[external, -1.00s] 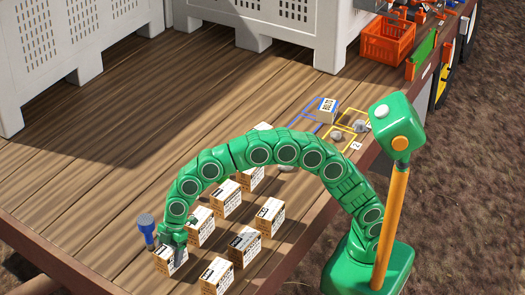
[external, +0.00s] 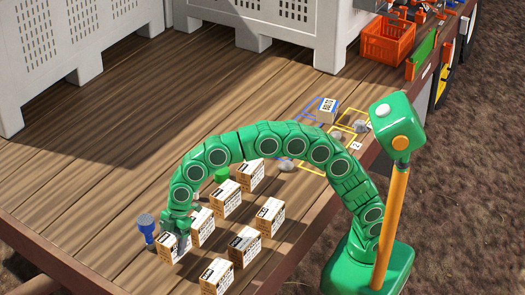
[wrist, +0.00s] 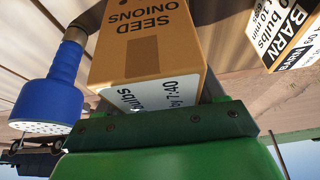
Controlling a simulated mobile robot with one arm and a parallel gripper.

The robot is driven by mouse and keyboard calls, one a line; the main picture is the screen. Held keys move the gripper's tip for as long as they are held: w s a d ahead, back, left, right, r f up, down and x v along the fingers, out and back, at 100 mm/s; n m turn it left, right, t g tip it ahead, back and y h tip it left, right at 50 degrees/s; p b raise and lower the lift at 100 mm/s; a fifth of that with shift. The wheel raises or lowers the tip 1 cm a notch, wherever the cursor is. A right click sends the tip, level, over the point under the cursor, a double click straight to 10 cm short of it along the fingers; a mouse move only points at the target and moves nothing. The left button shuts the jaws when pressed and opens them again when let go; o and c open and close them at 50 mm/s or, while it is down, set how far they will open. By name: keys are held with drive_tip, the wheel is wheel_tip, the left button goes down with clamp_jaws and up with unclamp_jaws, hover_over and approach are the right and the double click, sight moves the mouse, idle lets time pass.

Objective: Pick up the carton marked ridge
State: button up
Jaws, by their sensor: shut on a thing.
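My gripper (external: 176,224) is shut on a brown carton (external: 171,248) at the near left of the wooden deck. In the wrist view, the held carton (wrist: 145,45) shows "SEED ONIONS" upside down on one face and a white label with "bulbs" and "7:40". Its name is hidden behind the green gripper (wrist: 160,128), so I cannot read whether it says ridge. The carton looks slightly raised, though the gap beneath is hard to see.
Several cartons, including one nearby (external: 201,229), stand to the right; one marked BARN (wrist: 295,35) shows in the wrist view.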

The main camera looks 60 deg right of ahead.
drive_tip(key=s+d+r, duration=0.2)
drive_tip(key=r, duration=0.2)
drive_tip(key=shift+s+d+r, duration=0.25)
drive_tip(key=shift+s+d, duration=0.15)
drive_tip(key=s+d+r, duration=0.3)
drive_tip(key=s+d, duration=0.2)
drive_tip(key=s, duration=0.1)
drive_tip(key=shift+d+r, duration=0.25)
drive_tip(key=shift+d, duration=0.1)
